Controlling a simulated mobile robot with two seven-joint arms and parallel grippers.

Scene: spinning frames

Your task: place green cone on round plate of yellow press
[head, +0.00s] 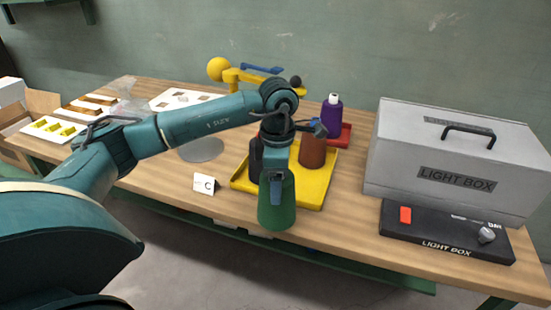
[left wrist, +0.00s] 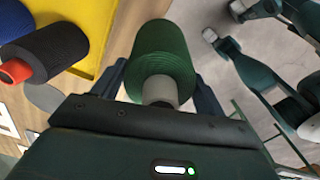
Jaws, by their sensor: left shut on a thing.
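My left gripper (head: 277,178) is shut on the green cone (head: 277,208), which hangs upright in front of the yellow tray, near the table's front edge. In the left wrist view the green cone (left wrist: 165,55) sits between the two fingers, with floor and tray edge behind it. The yellow press (head: 235,76) stands at the back, with a yellow ball and a blue lever; my arm hides its lower part. A grey round plate (head: 203,154) shows below my forearm, left of the tray, and looks empty where visible. My right gripper is not seen.
The yellow tray (head: 325,185) holds a brown cone (head: 312,150) and a dark cone, partly hidden. A purple cone (head: 332,115) stands behind on a red tray. A card marked C (head: 205,184) stands left of the tray. The light box (head: 450,165) fills the right side.

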